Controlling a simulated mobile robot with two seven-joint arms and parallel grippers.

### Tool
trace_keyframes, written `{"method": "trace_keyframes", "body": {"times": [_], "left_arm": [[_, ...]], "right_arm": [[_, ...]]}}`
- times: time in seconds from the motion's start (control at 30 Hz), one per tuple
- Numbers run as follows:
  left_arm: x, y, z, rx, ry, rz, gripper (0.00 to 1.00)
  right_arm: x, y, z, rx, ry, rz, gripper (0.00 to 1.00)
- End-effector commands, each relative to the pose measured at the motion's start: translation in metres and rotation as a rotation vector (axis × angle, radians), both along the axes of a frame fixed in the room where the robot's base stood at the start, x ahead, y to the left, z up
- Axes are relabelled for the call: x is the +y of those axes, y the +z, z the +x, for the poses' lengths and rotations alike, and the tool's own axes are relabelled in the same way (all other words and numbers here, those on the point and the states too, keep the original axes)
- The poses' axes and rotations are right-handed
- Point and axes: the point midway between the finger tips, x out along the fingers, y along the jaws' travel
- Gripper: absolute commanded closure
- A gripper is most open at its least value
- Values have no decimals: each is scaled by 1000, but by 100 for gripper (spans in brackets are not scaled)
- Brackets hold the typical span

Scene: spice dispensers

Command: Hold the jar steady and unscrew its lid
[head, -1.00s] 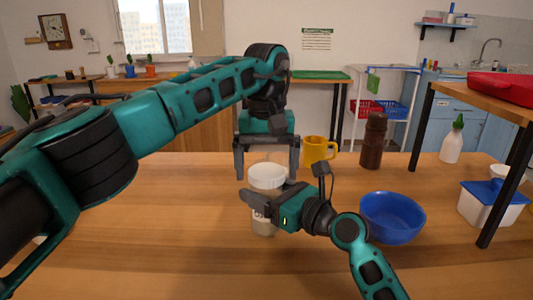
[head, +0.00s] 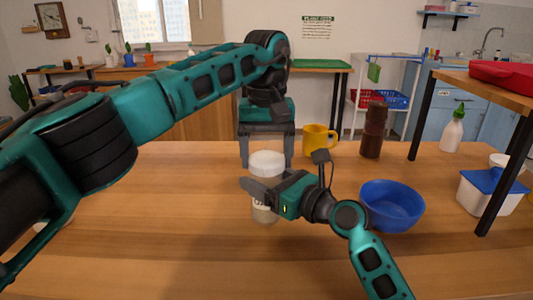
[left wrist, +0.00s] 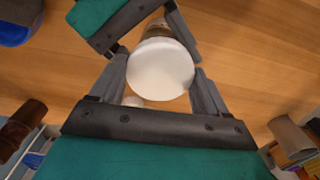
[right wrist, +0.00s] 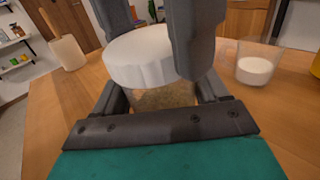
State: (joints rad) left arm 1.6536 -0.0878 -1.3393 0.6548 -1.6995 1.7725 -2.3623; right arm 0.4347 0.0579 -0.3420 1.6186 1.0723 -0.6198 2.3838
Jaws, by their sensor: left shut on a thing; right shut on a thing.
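The jar (head: 265,213) stands upright on the wooden table, clear with a tan filling and a label. Its round white lid (head: 267,163) sits on top and shows from above in the left wrist view (left wrist: 160,68). My left gripper (head: 267,158) points down from above, its fingers shut on opposite sides of the lid. My right gripper (head: 256,190) comes in from the right, shut around the jar body below the lid. In the right wrist view the jar body (right wrist: 165,95) is between its fingers, partly hidden by the lid and left fingers.
A yellow mug (head: 319,142) and a brown mill (head: 373,132) stand behind the jar. A blue bowl (head: 392,208) is close to my right forearm. A white tub with a blue lid (head: 489,195) is further right. A glass with white contents (right wrist: 255,68) shows in the right wrist view.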

Motion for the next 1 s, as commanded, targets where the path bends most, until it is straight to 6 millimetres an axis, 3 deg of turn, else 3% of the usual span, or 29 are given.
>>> {"method": "trace_keyframes", "body": {"times": [0.17,1.0], "left_arm": [[0,1,0,-1,264,0,61],[0,2,0,-1,1904,1,61]], "right_arm": [[0,-1,0,1,-1,0,100],[0,-1,0,1,-1,0,100]]}}
